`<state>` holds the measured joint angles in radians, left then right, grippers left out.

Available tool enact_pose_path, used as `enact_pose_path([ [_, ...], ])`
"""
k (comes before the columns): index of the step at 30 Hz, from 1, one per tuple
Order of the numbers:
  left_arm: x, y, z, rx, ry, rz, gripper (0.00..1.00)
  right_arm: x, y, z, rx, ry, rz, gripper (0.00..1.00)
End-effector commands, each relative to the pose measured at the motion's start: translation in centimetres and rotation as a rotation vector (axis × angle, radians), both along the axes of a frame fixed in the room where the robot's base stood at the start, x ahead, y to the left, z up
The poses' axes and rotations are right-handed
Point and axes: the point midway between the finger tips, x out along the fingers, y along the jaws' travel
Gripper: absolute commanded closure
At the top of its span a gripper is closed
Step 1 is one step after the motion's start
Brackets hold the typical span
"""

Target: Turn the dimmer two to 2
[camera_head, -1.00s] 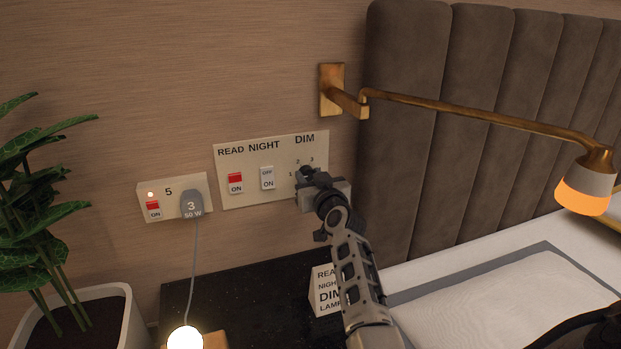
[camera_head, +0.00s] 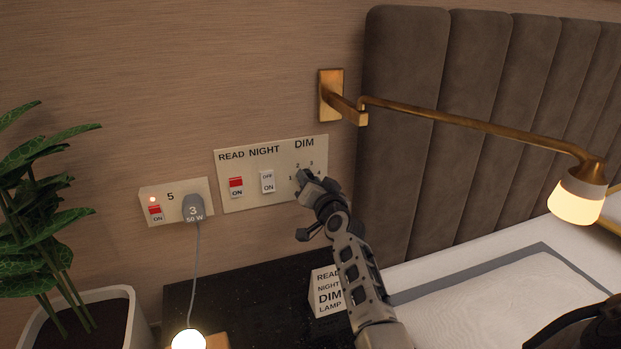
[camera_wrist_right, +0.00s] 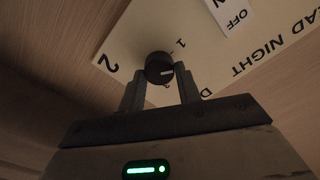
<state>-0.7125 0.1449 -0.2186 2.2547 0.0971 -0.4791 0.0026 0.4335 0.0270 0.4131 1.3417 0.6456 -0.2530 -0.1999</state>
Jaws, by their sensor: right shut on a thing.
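The dimmer knob (camera_wrist_right: 158,66) is a small black round knob on the pale switch panel (camera_head: 216,200), under the word DIM. My right gripper (camera_head: 305,179) reaches it from below right, its jaw rolled at an angle. In the right wrist view my gripper (camera_wrist_right: 160,80) is shut on the knob, one finger on each side. A short pale mark shows on the knob's face; which number it points to I cannot tell. The printed 1 and 2 show beside the knob there.
The READ switch (camera_head: 236,187) and NIGHT switch (camera_head: 267,181) sit left of the dimmer. A socket panel with a grey plug (camera_head: 193,208) is farther left. The brass wall lamp (camera_head: 577,200) glows pale. A labelled card (camera_head: 328,290) stands on the black bedside top (camera_head: 255,300).

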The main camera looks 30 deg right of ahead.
Motion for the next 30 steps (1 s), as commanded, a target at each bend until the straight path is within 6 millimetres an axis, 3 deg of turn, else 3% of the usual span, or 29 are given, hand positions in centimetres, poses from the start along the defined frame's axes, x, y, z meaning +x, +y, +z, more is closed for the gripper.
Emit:
enact_pose_path([
  [15, -0.07, 0.01, 0.2, -0.004, 0.017, 0.006, 1.0, -0.04, -0.14, -0.08, 0.367, -0.087, -0.001, 0.9],
  [30, 0.0, 0.04, 0.36, -0.005, 0.015, 0.007, 1.0, -0.04, -0.17, -0.16, 0.458, -0.11, -0.002, 0.9],
])
